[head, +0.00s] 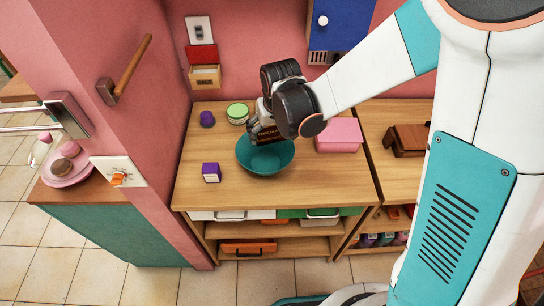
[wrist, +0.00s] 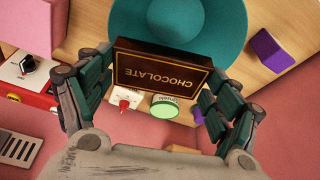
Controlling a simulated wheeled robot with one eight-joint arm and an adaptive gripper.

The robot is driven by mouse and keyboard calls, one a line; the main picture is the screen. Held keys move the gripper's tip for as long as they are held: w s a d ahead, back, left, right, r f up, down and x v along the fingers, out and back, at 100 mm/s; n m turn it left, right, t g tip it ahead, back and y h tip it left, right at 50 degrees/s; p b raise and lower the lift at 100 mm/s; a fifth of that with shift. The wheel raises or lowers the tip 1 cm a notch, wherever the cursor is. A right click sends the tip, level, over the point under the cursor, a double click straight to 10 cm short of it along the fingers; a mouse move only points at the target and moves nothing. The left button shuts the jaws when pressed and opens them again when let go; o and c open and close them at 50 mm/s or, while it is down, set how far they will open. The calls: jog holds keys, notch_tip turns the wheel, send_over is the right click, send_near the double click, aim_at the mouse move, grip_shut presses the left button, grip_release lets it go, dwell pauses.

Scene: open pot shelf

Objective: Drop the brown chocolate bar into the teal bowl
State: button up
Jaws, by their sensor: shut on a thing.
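The brown chocolate bar (wrist: 162,76) is between the fingers of my gripper (wrist: 158,105) in the wrist view, with its gold lettering facing the camera. My gripper is shut on it. In the head view my gripper (head: 262,132) is over the back left part of the teal bowl (head: 268,160); the bar is hard to make out there. The bowl stands on the wooden shelf top. In the wrist view the bowl (wrist: 215,22) lies beyond the bar, which covers part of it. I cannot tell how high the bar is above the bowl.
A purple box (head: 211,172) stands left of the bowl on the shelf top (head: 300,190). A green-lidded tin (head: 238,113) and a small purple item (head: 207,119) are behind it. A pink box (head: 340,135) stands to the right. The front of the top is clear.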

notch_tip(320, 180, down, 5)
jog(key=b, duration=0.3)
jog(key=o, duration=1)
jog(key=shift+o, duration=0.2)
jog(key=shift+r, duration=0.1)
jog(key=shift+v, duration=3.7)
